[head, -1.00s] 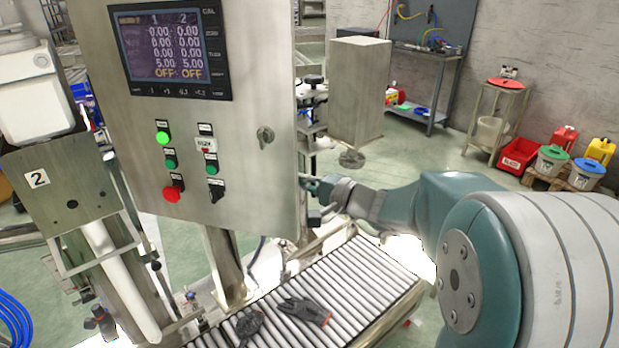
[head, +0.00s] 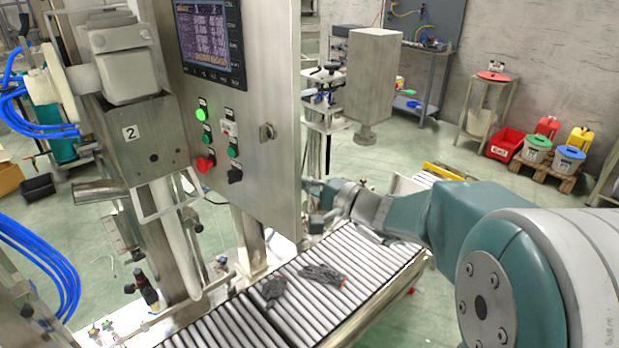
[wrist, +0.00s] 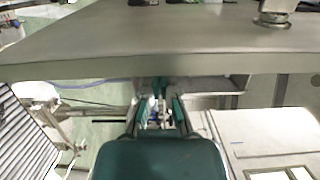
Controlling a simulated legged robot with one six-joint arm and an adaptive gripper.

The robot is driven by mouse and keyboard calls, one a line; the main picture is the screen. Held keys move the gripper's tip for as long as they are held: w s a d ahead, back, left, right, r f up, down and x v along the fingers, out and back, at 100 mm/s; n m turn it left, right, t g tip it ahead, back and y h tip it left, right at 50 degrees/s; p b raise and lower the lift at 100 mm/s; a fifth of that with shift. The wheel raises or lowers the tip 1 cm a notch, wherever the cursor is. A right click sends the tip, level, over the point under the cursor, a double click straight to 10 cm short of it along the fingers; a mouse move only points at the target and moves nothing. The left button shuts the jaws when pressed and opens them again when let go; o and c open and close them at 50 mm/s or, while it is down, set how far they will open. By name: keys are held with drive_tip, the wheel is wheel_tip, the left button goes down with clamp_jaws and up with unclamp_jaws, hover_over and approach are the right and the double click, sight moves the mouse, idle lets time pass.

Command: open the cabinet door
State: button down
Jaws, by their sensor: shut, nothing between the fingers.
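The cabinet door (head: 262,85) is a steel panel with a screen, several buttons and a latch (head: 267,132) near its right edge. It is seen at a slant in the head view. In the wrist view the door (wrist: 140,35) spans the top as a broad grey plate, with the latch (wrist: 273,12) at upper right. My gripper (head: 313,190) is at the door's lower right edge, its tip partly hidden there. In the wrist view my gripper (wrist: 160,110) is shut and empty, with its fingers just below the door's edge. I cannot tell whether they touch it.
A roller conveyor (head: 345,262) with dark gloves (head: 322,275) on it runs below my arm. A grey box on a post (head: 374,80) stands behind the door. A machine head marked 2 (head: 140,145) stands close on the left. Floor is clear at right, before the coloured bins (head: 538,148).

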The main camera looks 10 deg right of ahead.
drive_tip(key=shift+s+a, duration=0.3)
drive_tip(key=shift+s, duration=0.55)
drive_tip(key=shift+a, duration=0.25)
